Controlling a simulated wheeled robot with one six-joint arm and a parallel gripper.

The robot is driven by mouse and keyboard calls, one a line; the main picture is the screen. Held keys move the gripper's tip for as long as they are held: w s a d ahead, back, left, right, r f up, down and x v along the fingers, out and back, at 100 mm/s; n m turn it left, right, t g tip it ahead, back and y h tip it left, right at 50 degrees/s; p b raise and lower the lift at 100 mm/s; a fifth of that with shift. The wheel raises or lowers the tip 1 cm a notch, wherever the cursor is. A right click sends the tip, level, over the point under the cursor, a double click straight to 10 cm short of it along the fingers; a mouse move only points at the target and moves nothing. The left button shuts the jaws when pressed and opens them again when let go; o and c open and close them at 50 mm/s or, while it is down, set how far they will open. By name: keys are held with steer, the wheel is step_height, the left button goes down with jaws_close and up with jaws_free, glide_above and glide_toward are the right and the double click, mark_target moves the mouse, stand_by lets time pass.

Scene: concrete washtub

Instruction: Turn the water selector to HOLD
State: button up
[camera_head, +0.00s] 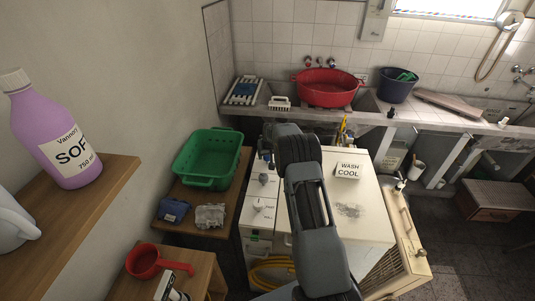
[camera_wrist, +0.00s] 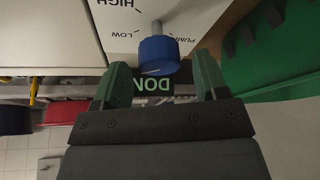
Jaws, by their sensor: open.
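In the wrist view, my gripper (camera_wrist: 162,62) is open, with one green finger on each side of a blue knob (camera_wrist: 158,55). The knob stands on a grey shaft from a white panel (camera_wrist: 120,20), just ahead of the gap; contact cannot be told. Upside-down labels read HIGH, LOW and part of PUMP; no HOLD label is legible. My arm hides part of the strip and the gripper.
A green basket (camera_head: 208,158) stands left of the machine, also close at right in the wrist view (camera_wrist: 270,60). A dark DON sign (camera_wrist: 155,84) shows between the fingers. A WASH COOL card (camera_head: 347,171) sits on the machine. A red basin (camera_head: 327,90) is behind.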

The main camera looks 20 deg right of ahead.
steer(key=shift+w+f, duration=0.15)
steer(key=shift+f, duration=0.25)
steer(key=c, duration=0.9)
